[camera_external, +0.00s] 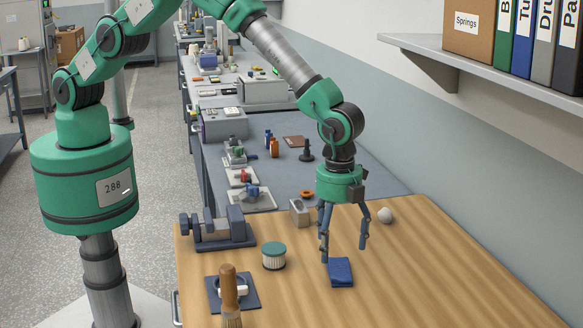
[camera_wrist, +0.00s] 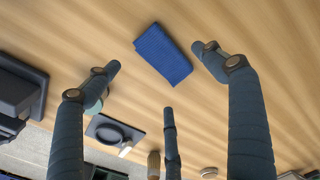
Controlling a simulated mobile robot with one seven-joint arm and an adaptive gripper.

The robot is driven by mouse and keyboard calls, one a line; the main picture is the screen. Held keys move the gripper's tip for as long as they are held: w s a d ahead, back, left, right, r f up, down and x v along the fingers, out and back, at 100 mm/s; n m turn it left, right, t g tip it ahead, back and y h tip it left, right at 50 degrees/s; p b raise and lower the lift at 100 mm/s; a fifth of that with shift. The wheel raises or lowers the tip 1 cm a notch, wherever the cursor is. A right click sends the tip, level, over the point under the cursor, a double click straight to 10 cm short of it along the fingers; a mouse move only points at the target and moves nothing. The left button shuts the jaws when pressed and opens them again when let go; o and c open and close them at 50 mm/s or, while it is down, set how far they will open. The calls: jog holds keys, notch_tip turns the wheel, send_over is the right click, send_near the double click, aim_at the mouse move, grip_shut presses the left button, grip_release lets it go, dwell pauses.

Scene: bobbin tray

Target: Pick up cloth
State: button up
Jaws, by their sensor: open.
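A folded blue cloth (camera_external: 341,272) lies flat on the wooden worktop. In the wrist view the cloth (camera_wrist: 163,54) is a blue rectangle at the upper middle, beyond the fingertips. My gripper (camera_external: 342,250) is above the worktop close to the cloth, with its fingers spread and pointing down. In the wrist view my gripper (camera_wrist: 157,85) shows three dark fingers apart with nothing between them. In the external view the left fingertip is close to the cloth's upper edge; I cannot tell whether it touches.
The wooden worktop (camera_external: 440,285) is clear to the right. A metal block (camera_external: 299,212) and a white ball (camera_external: 385,215) are behind. A shelf (camera_external: 430,55) overhangs at right.

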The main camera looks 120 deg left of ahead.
aim_at(334, 266)
jog(key=shift+f, duration=0.4)
jog(key=shift+f, duration=2.6)
jog(key=c, duration=1.1)
